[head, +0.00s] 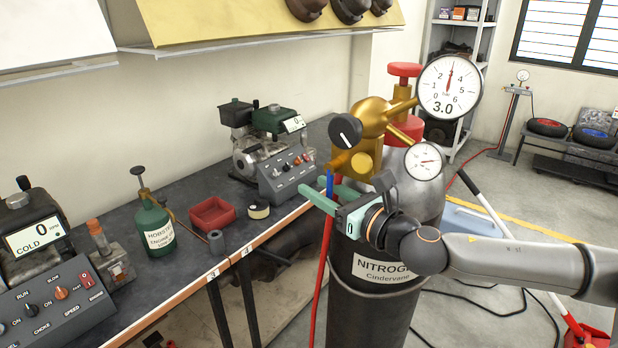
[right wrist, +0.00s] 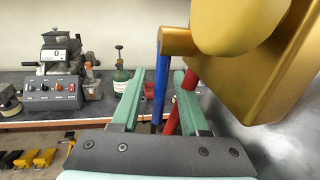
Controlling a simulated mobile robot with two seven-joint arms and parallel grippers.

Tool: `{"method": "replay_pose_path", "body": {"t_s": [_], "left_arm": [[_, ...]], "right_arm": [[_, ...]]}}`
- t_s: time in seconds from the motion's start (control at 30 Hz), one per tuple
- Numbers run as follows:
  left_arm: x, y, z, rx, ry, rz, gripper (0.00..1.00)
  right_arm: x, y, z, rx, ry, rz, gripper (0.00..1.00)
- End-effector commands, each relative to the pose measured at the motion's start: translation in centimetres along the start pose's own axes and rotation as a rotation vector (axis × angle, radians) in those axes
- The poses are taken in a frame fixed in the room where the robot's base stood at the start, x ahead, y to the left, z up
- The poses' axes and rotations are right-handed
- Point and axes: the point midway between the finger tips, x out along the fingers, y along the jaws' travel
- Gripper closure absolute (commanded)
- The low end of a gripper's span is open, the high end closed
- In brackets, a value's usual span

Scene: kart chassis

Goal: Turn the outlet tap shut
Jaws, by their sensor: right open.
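The brass regulator (head: 372,115) sits on top of the grey nitrogen cylinder (head: 362,305). A blue lever, which looks like the outlet tap (head: 330,184), hangs down from the brass outlet on the regulator's left side. It also shows in the right wrist view (right wrist: 161,85), pointing straight down. My right gripper (head: 319,189) is open, with its green fingers at the height of the blue lever. In the right wrist view the lever appears between the two fingers (right wrist: 159,78), apart from both. Whether it lies fully within their reach is unclear. My left gripper is not in view.
A red hose (head: 321,275) runs down beside the cylinder, close to my fingers. The large gauge (head: 449,88) reads 3.0; a smaller gauge (head: 424,162) sits below it. A black knob (head: 346,131) faces forward. The workbench (head: 185,265) with machines stands to the left.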

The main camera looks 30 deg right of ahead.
Motion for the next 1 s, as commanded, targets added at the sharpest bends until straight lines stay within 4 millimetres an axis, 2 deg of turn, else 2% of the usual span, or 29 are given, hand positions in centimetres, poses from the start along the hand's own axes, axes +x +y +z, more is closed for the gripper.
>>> {"method": "replay_pose_path", "body": {"t_s": [0.47,0.87,1.0], "left_arm": [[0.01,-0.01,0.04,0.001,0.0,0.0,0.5],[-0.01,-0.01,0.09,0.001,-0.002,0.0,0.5],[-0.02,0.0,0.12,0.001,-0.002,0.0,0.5]], "right_arm": [[-0.18,0.35,0.01,0.001,0.0,-0.002,0.56],[-0.17,0.34,0.0,0.001,0.0,-0.002,0.98],[-0.18,0.34,0.0,0.001,0.0,-0.002,1.0]]}}
